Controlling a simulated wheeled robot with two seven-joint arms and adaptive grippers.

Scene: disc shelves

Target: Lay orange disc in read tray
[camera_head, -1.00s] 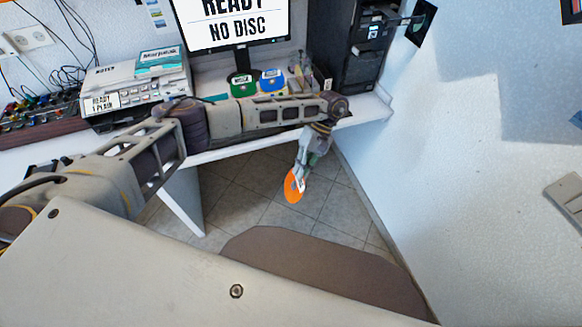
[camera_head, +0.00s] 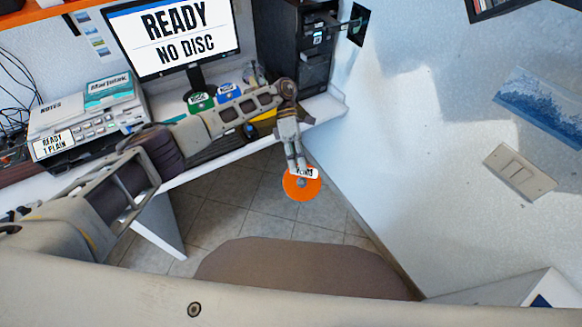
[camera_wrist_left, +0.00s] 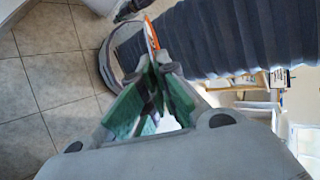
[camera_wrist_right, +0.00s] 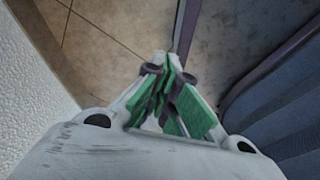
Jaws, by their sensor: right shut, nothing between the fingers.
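The orange disc (camera_head: 301,186) hangs from my left gripper (camera_head: 299,168), over the floor in front of the desk. It has a grey centre and a white label with dark letters at its top. In the left wrist view its thin orange edge (camera_wrist_left: 151,34) shows at the closed fingertips (camera_wrist_left: 158,62). A dark square tray (camera_head: 357,24) sticks out on an arm from the right side of the black tower (camera_head: 305,50); it looks empty, with a round mark on it. My right gripper (camera_wrist_right: 168,70) is shut and empty in its wrist view, outside the head view.
The monitor (camera_head: 175,38) reads "READY NO DISC". A grey-white machine (camera_head: 88,118) labelled "NOTES" stands on the desk's left. Green (camera_head: 200,102) and blue (camera_head: 228,91) labelled discs sit before the monitor. A white wall is close on the right, with a switch plate (camera_head: 519,172).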

